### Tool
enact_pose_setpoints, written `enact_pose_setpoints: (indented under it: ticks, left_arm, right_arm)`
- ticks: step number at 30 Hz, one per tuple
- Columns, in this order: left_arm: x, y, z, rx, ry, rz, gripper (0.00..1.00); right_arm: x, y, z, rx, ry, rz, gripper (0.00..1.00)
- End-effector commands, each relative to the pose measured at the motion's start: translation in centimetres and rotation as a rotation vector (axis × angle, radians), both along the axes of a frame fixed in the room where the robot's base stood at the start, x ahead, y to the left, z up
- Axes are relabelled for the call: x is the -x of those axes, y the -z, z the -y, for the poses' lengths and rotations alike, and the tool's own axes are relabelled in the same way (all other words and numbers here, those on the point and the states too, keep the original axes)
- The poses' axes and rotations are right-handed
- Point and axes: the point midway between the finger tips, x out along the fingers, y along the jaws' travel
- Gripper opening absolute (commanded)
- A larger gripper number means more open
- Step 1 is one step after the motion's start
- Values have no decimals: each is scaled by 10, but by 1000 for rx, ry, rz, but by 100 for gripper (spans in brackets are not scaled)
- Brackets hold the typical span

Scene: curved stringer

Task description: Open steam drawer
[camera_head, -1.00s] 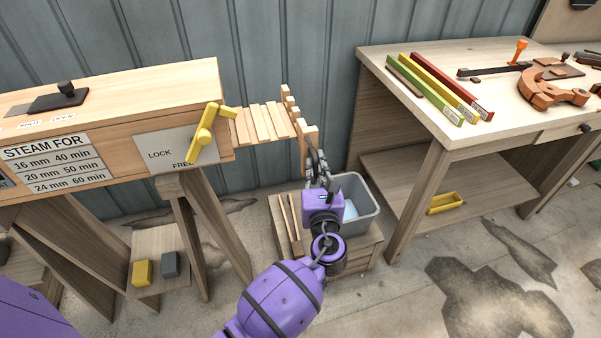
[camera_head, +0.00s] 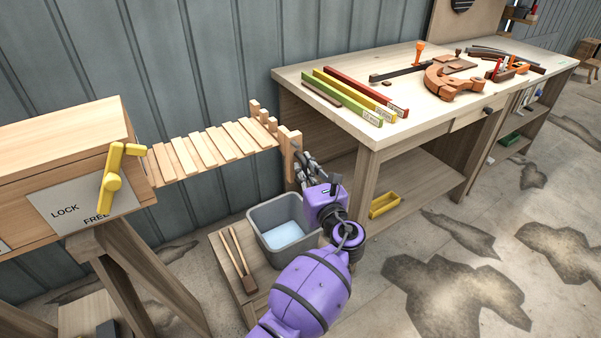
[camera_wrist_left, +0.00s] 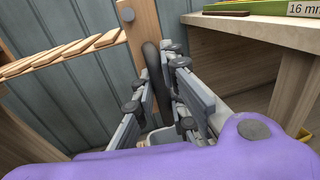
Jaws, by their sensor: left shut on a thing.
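The steam box (camera_head: 60,150) stands at the left. Its slatted drawer (camera_head: 215,148) sticks well out of the box's right end, with its end board (camera_head: 289,155) at the outer end. My left gripper (camera_head: 304,172) is at that end board. In the left wrist view the left gripper (camera_wrist_left: 160,95) is shut around a dark upright handle (camera_wrist_left: 152,65) on the drawer's end. The yellow lever (camera_head: 111,180) on the plate marked LOCK and FREE stands nearly upright, its lower end by FREE. My right gripper is not in view.
A grey bin (camera_head: 285,235) and tongs (camera_head: 238,260) sit on a low stand below the drawer. Floor at the right front is free.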

Motion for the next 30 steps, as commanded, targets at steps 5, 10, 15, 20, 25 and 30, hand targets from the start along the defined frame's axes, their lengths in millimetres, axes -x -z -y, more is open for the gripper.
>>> enact_pose_setpoints:
  ticks: [5,10,15,20,25,30]
  left_arm:
    - [1,2,1,2,2,-3,0]
    - [1,2,0,1,1,-3,31]
    - [0,1,0,1,1,-2,31]
    - [3,1,1,1,1,-2,31]
    - [22,2,9,3,2,-3,31]
    - [56,3,23,3,2,-4,31]
  right_arm:
    - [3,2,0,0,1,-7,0]
    - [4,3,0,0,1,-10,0]
    - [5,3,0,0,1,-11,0]
    - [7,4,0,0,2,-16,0]
    - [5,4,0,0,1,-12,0]
    - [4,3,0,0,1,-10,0]
